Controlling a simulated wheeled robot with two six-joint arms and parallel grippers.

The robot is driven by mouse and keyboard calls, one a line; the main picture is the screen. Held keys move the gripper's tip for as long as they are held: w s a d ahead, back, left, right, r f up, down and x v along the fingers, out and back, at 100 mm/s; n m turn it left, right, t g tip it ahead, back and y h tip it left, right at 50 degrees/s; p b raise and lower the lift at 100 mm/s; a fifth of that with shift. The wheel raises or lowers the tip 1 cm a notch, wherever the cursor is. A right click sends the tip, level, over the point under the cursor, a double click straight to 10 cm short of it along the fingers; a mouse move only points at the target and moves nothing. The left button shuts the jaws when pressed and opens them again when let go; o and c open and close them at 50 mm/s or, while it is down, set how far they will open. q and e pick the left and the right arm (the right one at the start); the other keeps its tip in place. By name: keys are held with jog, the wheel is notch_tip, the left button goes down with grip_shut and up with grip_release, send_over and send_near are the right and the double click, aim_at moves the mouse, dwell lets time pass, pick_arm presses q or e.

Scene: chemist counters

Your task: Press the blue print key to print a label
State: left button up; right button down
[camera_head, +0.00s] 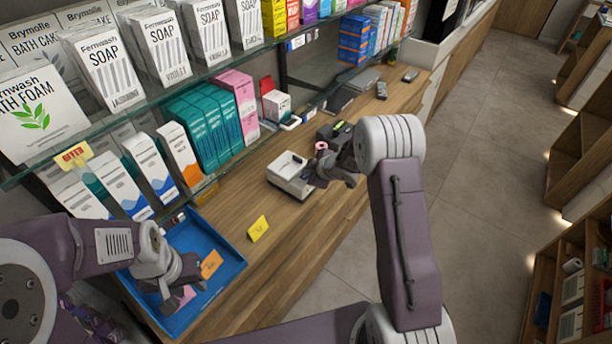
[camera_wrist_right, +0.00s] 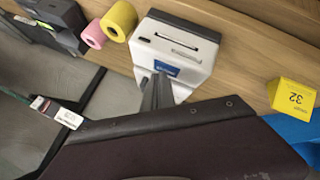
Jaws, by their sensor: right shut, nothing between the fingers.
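A white label printer (camera_head: 290,178) stands on the wooden counter, left of my right gripper (camera_head: 322,176) in the head view. In the right wrist view the printer (camera_wrist_right: 180,42) shows a slot on top and the blue print key (camera_wrist_right: 167,69) on its near side. My right gripper (camera_wrist_right: 157,92) is shut and empty. Its tips are right at the key's lower left edge; I cannot tell if they touch it. My left gripper (camera_head: 178,284) hangs over the blue tray at the lower left; its jaws are unclear.
A yellow roll (camera_wrist_right: 121,20) and a pink roll (camera_wrist_right: 94,34) lie beside the printer. A yellow price card (camera_head: 258,228) stands on the counter near the blue tray (camera_head: 232,262). Glass shelves with boxed goods (camera_head: 210,30) rise behind. The floor (camera_head: 470,200) to the right is open.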

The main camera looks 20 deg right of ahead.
dwell(0.3)
jog(key=shift+r+p, duration=0.7)
jog(key=shift+p, duration=0.1)
notch_tip(320, 180, up, 5)
jog(key=p, duration=0.5)
jog(key=shift+r, duration=0.1)
dwell(0.4)
